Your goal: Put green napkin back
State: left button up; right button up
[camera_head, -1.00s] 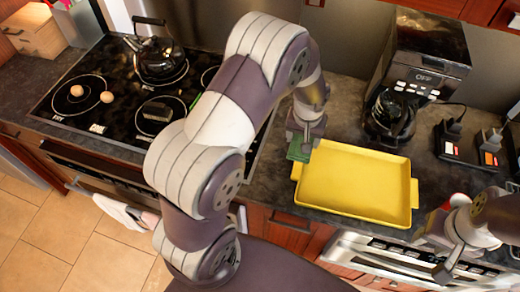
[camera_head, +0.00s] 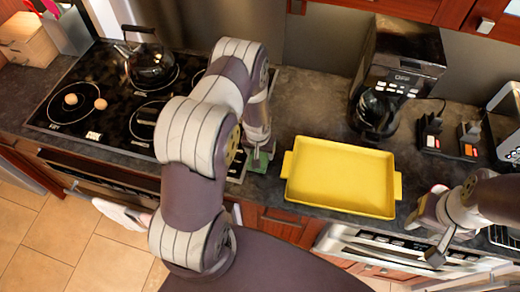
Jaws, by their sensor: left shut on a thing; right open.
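The green napkin (camera_head: 262,161) is a small green patch at the end of my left arm, just left of the yellow tray (camera_head: 340,178). My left gripper (camera_head: 258,150) is shut on it, low over the dark counter beside the stove. Most of the napkin is hidden behind the gripper, and I cannot tell if it touches the counter. My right gripper (camera_head: 437,250) is open and empty at the right, in front of the counter edge.
A stove (camera_head: 115,100) with a black kettle (camera_head: 150,62) and two eggs lies at the left. A coffee maker (camera_head: 398,75) stands behind the tray. Bare counter lies behind the tray.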

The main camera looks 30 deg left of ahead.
pick_arm(q)
jog(key=shift+f, duration=0.25)
jog(key=o, duration=1)
jog(key=shift+r, duration=0.1)
jog(key=shift+c, duration=0.2)
jog(key=shift+o, duration=0.2)
jog(key=shift+d, duration=0.1)
